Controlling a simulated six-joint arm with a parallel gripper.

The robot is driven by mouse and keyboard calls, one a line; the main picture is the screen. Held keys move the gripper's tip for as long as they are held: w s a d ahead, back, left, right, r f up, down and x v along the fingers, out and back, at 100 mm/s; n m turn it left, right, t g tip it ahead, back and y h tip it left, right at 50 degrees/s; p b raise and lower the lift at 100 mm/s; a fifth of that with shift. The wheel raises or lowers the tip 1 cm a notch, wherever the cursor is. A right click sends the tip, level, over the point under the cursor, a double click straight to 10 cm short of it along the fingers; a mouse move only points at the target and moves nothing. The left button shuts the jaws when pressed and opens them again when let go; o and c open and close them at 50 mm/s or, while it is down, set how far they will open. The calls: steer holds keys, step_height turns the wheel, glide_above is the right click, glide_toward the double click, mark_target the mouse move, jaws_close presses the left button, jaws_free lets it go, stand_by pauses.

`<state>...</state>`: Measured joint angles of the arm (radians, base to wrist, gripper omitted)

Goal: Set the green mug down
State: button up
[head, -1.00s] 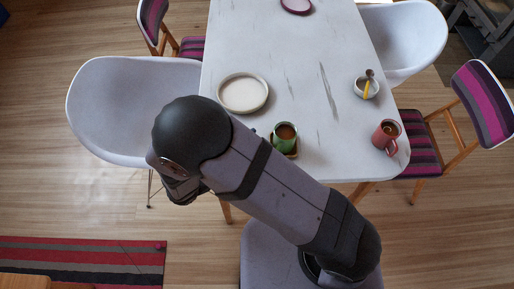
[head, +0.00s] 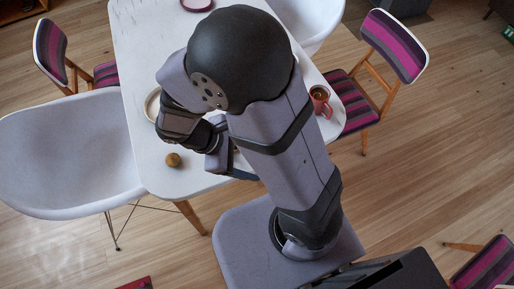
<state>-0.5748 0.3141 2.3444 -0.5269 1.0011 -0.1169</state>
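The green mug is not visible in the head view now; my arm covers the middle of the table, where it may be hidden. My gripper (head: 218,148) is over the near part of the white table (head: 150,60), partly hidden by my own arm. I cannot see its fingertips clearly, nor whether it holds anything.
A pale plate (head: 151,104) shows only its left edge beside my wrist. A small brownish round thing (head: 173,160) lies near the table's front left. A red mug (head: 319,98) stands near the right edge. White and striped chairs surround the table.

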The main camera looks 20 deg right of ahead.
steer(key=r+m+y, duration=0.1)
steer(key=m+y, duration=0.1)
steer(key=m, duration=0.2)
steer(key=d+r+m+y, duration=0.1)
steer(key=m+y, duration=0.1)
steer(key=m, duration=0.2)
steer(key=d+r+m+t+y, duration=0.1)
steer(key=m+y, duration=0.1)
steer(key=m, duration=0.2)
steer(key=shift+s+m+y, duration=0.2)
steer(key=shift+m+y, duration=0.1)
steer(key=shift+y, duration=0.1)
steer(key=shift+a, duration=0.1)
steer(key=shift+r+p, duration=0.4)
steer(key=shift+p, duration=0.05)
